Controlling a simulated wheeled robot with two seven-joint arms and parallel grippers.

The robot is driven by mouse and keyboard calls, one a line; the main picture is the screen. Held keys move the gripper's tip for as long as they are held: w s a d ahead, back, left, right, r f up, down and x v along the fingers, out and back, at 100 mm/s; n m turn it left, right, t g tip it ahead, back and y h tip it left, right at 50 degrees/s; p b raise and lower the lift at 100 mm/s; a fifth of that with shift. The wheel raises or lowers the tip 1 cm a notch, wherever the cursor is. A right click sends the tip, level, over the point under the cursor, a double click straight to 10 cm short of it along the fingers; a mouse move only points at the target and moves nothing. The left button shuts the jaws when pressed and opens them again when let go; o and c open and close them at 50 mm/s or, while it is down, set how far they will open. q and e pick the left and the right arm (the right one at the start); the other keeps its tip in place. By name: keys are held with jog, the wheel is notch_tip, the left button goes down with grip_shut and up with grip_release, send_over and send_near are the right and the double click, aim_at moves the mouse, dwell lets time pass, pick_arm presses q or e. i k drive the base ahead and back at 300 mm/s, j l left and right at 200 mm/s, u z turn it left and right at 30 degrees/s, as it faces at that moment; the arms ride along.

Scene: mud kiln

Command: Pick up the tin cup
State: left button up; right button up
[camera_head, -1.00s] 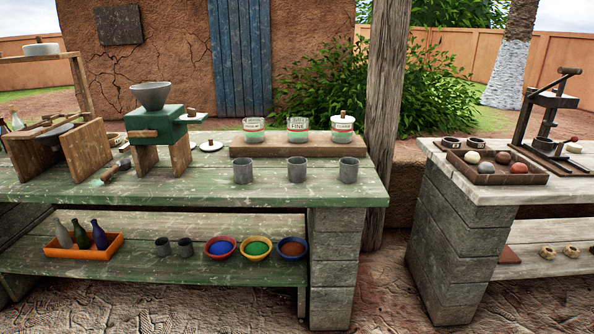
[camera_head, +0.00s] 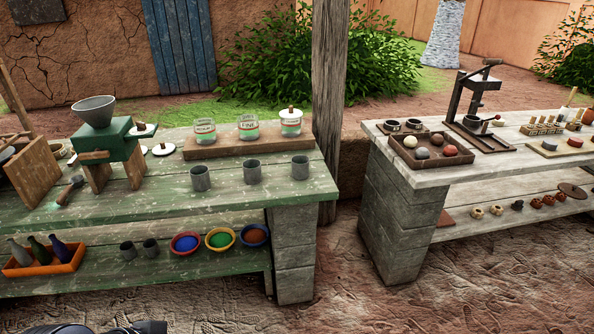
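Three grey tin cups stand upright in a row on the green bench (camera_head: 110,208): a left one (camera_head: 200,178), a middle one (camera_head: 252,172) and a right one (camera_head: 300,167). Two smaller grey cups, one on the left (camera_head: 128,251) and one on the right (camera_head: 150,248), stand on the lower shelf. I cannot tell which cup the task means. A dark piece of my own body shows at the bottom left edge. Neither gripper can be made out.
Glass jars (camera_head: 248,127) stand on a wooden riser behind the cups. A green grinder (camera_head: 103,138) stands to the left. Coloured bowls (camera_head: 220,239) and an orange bottle tray (camera_head: 45,264) occupy the shelf. A wooden post (camera_head: 328,90) and second bench (camera_head: 400,178) stand to the right, with a ground gap between benches.

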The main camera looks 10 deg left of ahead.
aim_at(252, 172)
jog(key=i+j+z, duration=0.1)
jog(key=j+z, duration=0.25)
jog(key=i+j+z, duration=0.1)
jog(key=j+z, duration=0.55)
jog(key=j, duration=0.15)
jog(key=i+j, duration=0.1)
jog(key=j, duration=0.4)
jog(key=i+j+z, duration=0.1)
jog(key=j, duration=0.35)
jog(key=i+j, duration=0.15)
jog(key=j, duration=0.35)
jog(key=i+j, duration=0.1)
jog(key=j, duration=0.4)
jog(key=z, duration=0.05)
